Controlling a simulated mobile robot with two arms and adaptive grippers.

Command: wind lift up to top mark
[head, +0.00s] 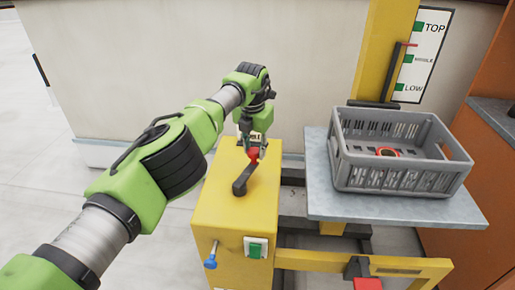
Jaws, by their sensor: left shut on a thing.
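My left gripper (252,148) reaches down over the yellow winch box (215,215) and is shut on the red knob (254,154) of the dark crank (241,185). The gripper partly hides the knob. The grey lift platform (325,200) stands raised beside the box. A white scale board (420,75) has green marks: TOP (418,27), MIDDLE (409,59) and LOW (399,87). The red pointer (410,44) shows between the TOP and MIDDLE marks. My right gripper is not in view.
A grey crate (380,180) with a red ring-like thing (387,152) inside stands on the platform. A yellow mast (385,45) rises behind it. The box front has a green button (255,250) and a blue knob (211,262). An orange cabinet (450,225) stands at right.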

